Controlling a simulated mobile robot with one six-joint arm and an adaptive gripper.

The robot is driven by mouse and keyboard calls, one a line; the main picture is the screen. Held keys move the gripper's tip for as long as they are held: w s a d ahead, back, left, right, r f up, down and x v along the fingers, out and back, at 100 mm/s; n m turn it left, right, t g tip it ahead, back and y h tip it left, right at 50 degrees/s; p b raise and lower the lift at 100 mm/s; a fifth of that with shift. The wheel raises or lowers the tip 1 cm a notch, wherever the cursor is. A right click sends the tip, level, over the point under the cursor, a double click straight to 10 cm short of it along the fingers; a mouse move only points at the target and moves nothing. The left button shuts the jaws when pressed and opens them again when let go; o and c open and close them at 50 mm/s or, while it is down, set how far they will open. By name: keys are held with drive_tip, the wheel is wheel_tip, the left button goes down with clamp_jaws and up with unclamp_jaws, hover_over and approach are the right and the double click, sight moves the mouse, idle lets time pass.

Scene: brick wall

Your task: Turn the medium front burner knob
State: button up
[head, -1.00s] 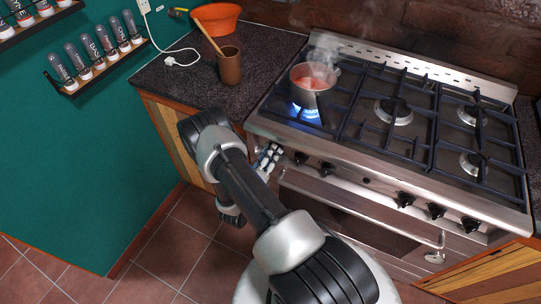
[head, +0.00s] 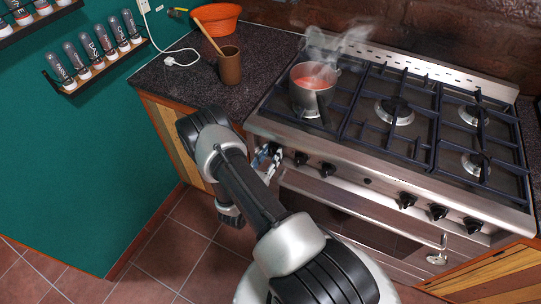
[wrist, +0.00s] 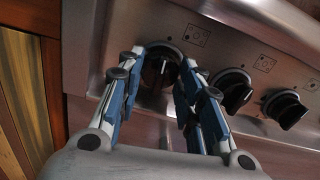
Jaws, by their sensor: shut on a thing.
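The leftmost black knob (wrist: 157,71) on the stove's steel front panel sits between the fingers of my gripper (wrist: 160,75) in the wrist view. The fingers are shut on it, one on each side, and hide part of its rim. In the head view my gripper (head: 267,158) is at the left end of the panel and covers this knob. A pot (head: 312,91) of red contents stands on the left burner, steaming, with no flame visible beneath it.
Other knobs (wrist: 235,91) sit to the right along the panel. The oven handle (head: 365,208) runs below them. A brown cup (head: 229,66) and an orange bowl (head: 217,19) stand on the left counter. A teal wall (head: 80,180) is at the left.

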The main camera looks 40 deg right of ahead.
drive_tip(key=shift+m, duration=0.7)
drive_tip(key=o, duration=1.1)
drive_tip(key=v, duration=1.2)
